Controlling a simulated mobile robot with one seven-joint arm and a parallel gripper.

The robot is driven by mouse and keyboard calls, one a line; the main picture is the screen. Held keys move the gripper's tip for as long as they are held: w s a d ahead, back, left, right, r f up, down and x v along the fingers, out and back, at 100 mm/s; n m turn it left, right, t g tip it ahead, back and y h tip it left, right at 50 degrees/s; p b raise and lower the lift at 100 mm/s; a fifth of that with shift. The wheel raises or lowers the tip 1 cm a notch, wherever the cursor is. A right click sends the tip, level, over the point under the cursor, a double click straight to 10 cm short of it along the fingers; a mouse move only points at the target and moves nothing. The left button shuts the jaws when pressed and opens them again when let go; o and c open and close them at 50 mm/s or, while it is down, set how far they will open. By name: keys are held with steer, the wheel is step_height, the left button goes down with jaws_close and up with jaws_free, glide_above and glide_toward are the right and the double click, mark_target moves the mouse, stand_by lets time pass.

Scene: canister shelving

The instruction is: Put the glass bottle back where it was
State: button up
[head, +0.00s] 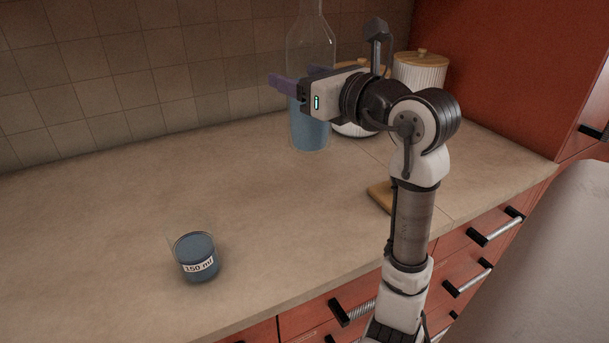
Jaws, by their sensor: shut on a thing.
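The glass bottle (309,130) is tall and clear, with blue liquid in its lower part. It is upright at the back of the counter (110,220), in front of the tiled wall. My gripper (299,79) reaches it from the right and is shut on its middle, with the purple fingers around the glass. The gripper body hides part of the bottle. I cannot tell whether the bottle's base rests on the counter or is slightly above it.
Two white ribbed canisters with wooden lids stand behind my arm, one (420,72) near the red cabinet (500,70). A small glass beaker (197,258) of blue liquid, labelled 150 ml, stands at the front left. A wooden board (380,196) lies partly behind my arm. The left counter is clear.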

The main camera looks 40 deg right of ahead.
step_height(320, 180, down, 16)
steer(key=shift+f+p, duration=0.2)
steer(key=shift+p, duration=0.2)
stand_by(0.3)
steer(key=shift+f, duration=0.15)
steer(key=o, duration=1.6)
steer(key=shift+o, duration=0.2)
steer(key=s+b, duration=0.3)
steer(key=s, duration=0.9)
steer(key=shift+d, duration=0.15)
